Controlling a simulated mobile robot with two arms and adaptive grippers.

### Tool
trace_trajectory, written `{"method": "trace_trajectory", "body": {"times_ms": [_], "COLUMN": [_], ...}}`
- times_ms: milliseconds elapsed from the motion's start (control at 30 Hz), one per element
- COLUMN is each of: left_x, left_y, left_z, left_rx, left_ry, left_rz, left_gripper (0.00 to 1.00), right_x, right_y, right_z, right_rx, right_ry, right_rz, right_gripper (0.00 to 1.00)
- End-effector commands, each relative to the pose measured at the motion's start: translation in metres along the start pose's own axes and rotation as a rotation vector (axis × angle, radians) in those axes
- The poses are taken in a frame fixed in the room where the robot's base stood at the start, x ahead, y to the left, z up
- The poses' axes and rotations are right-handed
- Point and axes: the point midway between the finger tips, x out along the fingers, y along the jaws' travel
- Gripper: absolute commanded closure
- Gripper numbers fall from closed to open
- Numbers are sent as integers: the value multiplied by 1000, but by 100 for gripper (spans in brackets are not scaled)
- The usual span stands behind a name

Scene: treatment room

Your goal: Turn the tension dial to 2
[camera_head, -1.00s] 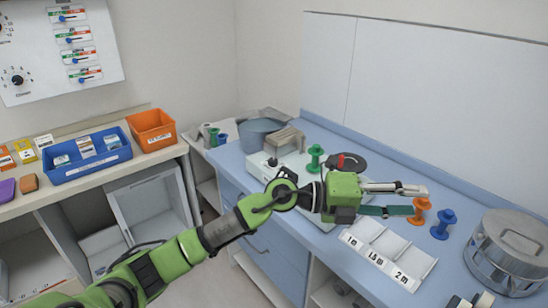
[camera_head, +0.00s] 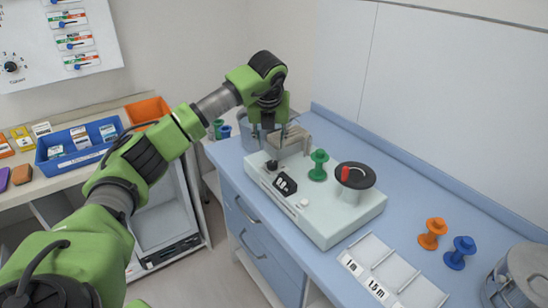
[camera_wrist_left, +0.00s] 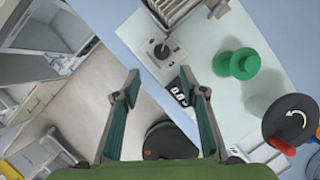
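A small black dial (camera_head: 272,165) sits on the left end of the pale green machine (camera_head: 345,222). In the left wrist view the black dial (camera_wrist_left: 162,52) is on a light plate, just beyond and between the fingertips; its setting is too small to read. My left gripper (camera_head: 268,140) points down above that end of the machine, near the dial. In the left wrist view my left gripper (camera_wrist_left: 165,85) is open, with nothing between its fingers. My right gripper is not in view.
A black display (camera_head: 285,184), a green spool (camera_head: 318,165) and a dark reel with red handle (camera_head: 355,176) are on the machine. A rack (camera_head: 292,140) stands behind the gripper. Orange (camera_head: 433,234) and blue (camera_head: 460,253) spools stand right. Bare blue counter lies between.

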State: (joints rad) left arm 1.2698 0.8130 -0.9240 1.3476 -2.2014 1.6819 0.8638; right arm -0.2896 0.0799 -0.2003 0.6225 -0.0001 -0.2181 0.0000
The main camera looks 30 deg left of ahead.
Motion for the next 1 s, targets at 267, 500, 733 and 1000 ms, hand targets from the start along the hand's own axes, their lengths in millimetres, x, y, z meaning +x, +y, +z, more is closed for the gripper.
{"method": "trace_trajectory", "body": {"times_ms": [267, 500, 733, 1000], "left_x": [59, 98, 112, 113], "left_y": [-1, -2, -2, -2], "left_z": [-2, -1, -1, -1], "left_rx": [2, 2, 4, 4], "left_ry": [7, 4, 1, 1], "left_rz": [0, -3, -3, -4], "left_gripper": [61, 61, 61, 63], "right_x": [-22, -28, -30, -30], "right_y": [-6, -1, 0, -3], "right_z": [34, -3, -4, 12], "right_rx": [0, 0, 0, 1], "right_ry": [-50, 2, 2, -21], "right_rz": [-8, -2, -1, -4], "right_gripper": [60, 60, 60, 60]}}
